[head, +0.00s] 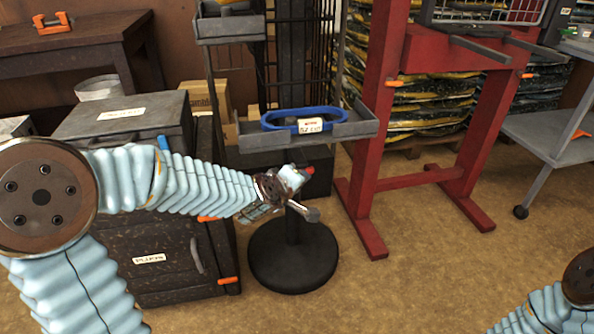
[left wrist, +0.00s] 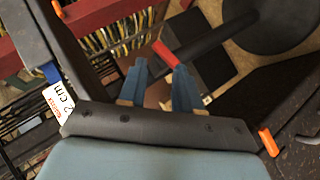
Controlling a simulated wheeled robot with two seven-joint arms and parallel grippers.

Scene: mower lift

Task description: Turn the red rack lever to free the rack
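The red lever (left wrist: 166,54) shows in the left wrist view as a short red grip beside a dark bar. It lies just past and between the tips of my left gripper (left wrist: 160,68). The two blue fingers are apart, and contact cannot be told. In the head view, a small red bit of the lever (head: 308,170) shows beyond my left gripper (head: 288,182), below the grey tray. The rack stand has a grey tray (head: 358,131) and a round black base (head: 293,262); my gripper hides part of its post. My right gripper is out of view.
A blue loop (head: 330,114) with a label lies in the tray. A red frame (head: 375,130) stands right of the rack, and dark cabinets (head: 165,270) stand left. A grey cart (head: 550,140) is at the far right. Brown floor is open in front.

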